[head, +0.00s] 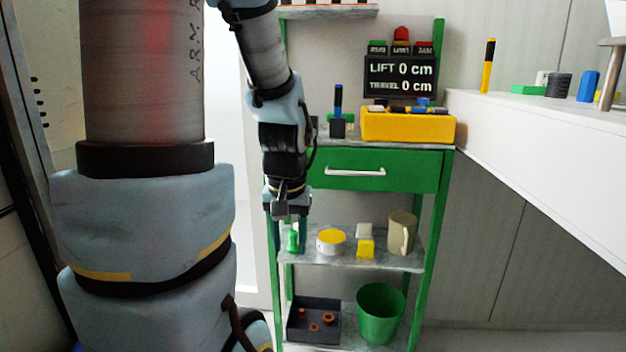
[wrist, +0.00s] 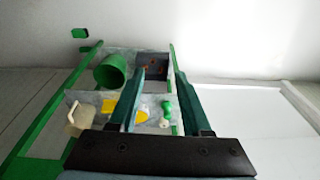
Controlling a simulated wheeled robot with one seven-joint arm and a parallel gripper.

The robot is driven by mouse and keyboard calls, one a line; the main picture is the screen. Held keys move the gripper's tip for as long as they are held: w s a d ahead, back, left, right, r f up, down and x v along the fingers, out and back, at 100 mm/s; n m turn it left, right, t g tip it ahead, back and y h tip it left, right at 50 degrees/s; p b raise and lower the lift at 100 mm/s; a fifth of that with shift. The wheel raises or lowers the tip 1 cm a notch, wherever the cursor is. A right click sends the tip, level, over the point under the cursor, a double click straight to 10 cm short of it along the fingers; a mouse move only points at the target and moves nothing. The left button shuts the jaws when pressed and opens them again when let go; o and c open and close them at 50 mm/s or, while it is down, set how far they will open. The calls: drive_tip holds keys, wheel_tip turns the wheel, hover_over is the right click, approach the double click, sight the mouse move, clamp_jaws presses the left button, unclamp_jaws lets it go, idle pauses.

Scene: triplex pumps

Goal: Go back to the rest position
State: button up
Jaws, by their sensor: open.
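My gripper (head: 290,236) hangs down in front of the green shelf unit's left side, at the middle shelf's height in the head view. In the wrist view its two teal fingers (wrist: 161,76) are apart with nothing gripped. A small green object (head: 293,241) shows between the fingers in the head view. In the wrist view the green object (wrist: 167,106) lies beyond the fingers, close to the right one; I cannot tell the gap. My arm rises from the gripper past the drawer's left side.
The middle shelf (head: 340,262) holds a yellow-sided bowl (head: 331,243), a yellow block (head: 366,249) and a beige mug (head: 403,233). Below are a dark tray (head: 313,333) with orange rings and a green bucket (head: 380,312). A closed green drawer (head: 400,168) is above. A white counter (head: 540,160) stands right.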

wheel_tip(320, 180, up, 20)
drive_tip(key=s+a+p, duration=0.2)
drive_tip(key=s+p, duration=0.1)
drive_tip(key=p, duration=1.8)
drive_tip(key=shift+o, duration=0.2)
drive_tip(key=shift+f, duration=0.15)
